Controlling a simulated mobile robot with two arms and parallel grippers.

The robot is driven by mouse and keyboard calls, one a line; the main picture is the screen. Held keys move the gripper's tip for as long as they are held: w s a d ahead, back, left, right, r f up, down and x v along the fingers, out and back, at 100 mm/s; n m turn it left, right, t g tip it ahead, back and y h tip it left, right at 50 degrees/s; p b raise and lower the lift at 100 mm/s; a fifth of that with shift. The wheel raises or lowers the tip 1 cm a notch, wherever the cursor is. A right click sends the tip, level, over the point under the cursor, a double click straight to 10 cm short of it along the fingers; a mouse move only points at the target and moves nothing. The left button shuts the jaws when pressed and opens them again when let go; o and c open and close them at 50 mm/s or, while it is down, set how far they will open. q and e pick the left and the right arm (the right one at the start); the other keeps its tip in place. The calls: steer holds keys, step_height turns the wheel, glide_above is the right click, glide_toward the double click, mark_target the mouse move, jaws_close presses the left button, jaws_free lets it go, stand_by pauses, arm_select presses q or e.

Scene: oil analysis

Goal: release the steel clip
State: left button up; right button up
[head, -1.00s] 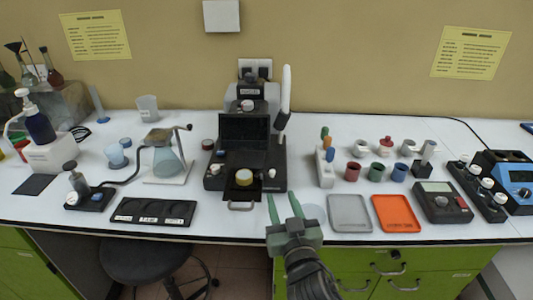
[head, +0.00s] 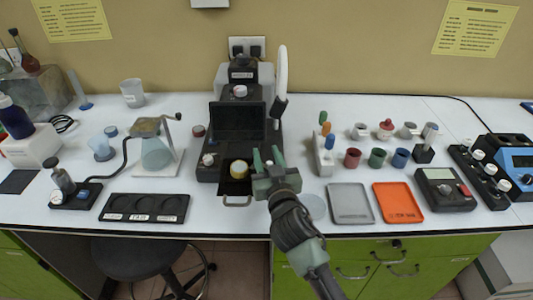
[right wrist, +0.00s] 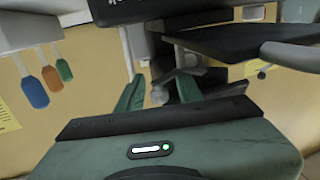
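My right gripper (head: 267,157) is open, with its two green fingers apart. It is at the front right of the black instrument (head: 236,127), beside the yellow-topped round part (head: 240,170). In the right wrist view the fingers (right wrist: 160,92) point toward the instrument's dark underside. Small grey metallic parts (right wrist: 180,74) show between and beyond the fingers. I cannot tell for sure which of them is the steel clip, or whether a finger touches it. In the head view, the gripper hides part of the instrument's front right. My left gripper is not in view.
A grey tray (head: 350,203) and an orange tray (head: 398,202) lie to the right. Red, green and blue cups (head: 377,158) stand behind them. A black three-well tray (head: 145,207) lies at left. A white-handled lever (head: 281,75) rises from the instrument.

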steer(key=shift+w, duration=0.1)
jaws_close()
arm_select(q)
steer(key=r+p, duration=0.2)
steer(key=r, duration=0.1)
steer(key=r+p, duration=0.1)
steer(key=p, duration=0.1)
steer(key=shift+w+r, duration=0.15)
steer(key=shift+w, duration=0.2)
arm_select(e)
steer(key=n+y, duration=0.1)
steer(key=g+y, duration=0.1)
steer(key=n+y, duration=0.1)
steer(key=shift+w+a+n+y, duration=0.2)
steer(key=shift+w+n+y, duration=0.1)
steer(key=shift+y, duration=0.1)
jaws_free()
